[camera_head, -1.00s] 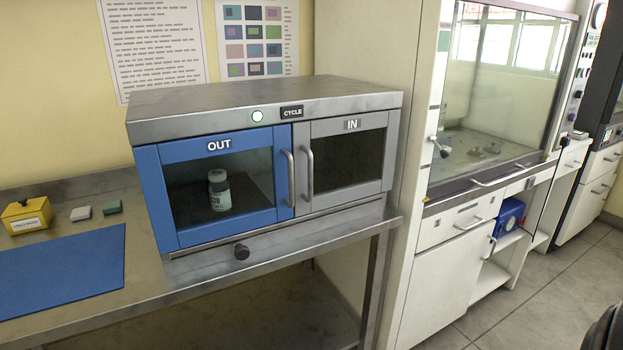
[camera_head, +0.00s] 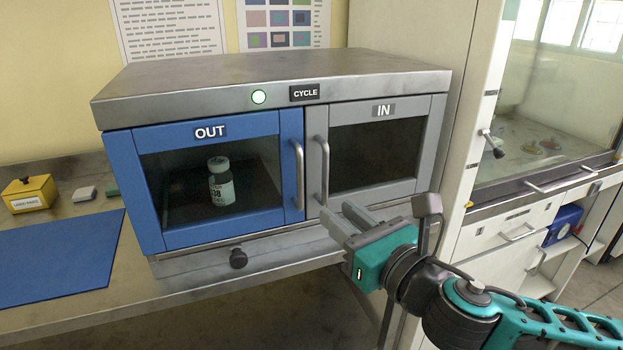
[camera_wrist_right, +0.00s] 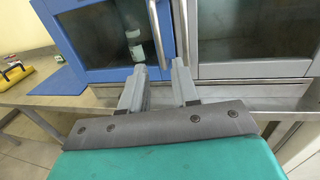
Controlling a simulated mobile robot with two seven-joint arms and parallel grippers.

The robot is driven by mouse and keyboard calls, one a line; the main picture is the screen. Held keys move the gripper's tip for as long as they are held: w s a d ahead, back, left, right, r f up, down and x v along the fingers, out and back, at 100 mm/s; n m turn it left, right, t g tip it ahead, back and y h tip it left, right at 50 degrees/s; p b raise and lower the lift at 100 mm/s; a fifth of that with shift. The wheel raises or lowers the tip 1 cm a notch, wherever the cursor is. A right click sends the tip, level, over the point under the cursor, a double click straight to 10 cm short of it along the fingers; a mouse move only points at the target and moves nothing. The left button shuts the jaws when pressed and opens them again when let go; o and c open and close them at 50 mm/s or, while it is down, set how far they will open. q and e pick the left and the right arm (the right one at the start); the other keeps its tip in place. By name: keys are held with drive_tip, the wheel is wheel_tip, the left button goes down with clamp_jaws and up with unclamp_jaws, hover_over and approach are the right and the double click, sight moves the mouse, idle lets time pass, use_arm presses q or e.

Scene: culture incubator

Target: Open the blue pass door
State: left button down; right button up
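The blue pass door (camera_head: 155,200), labelled OUT, is closed on the left side of the steel pass box. Its vertical metal handle (camera_head: 298,175) is at its right edge. A labelled bottle (camera_head: 221,182) stands behind its glass. My right gripper (camera_head: 340,215) is open and empty, in front of the box and below and right of the blue door's handle. In the right wrist view, the two fingers (camera_wrist_right: 160,82) are apart, pointing toward the blue door's handle (camera_wrist_right: 157,35), with nothing between them. My left gripper is not in view.
The grey IN door (camera_head: 430,150) and its handle (camera_head: 324,170) are right beside the blue handle. A black knob (camera_head: 238,258) sticks out below the blue door. A blue mat (camera_head: 55,260) and yellow box (camera_head: 29,194) lie left on the bench.

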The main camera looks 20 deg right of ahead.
sight(302, 185)
drive_tip(key=x, duration=1.2)
drive_tip(key=shift+w+a+f+p, duration=0.1)
drive_tip(key=shift+w+a+p, duration=0.05)
drive_tip(key=shift+p, duration=0.15)
drive_tip(key=shift+c, duration=0.4)
clamp_jaws()
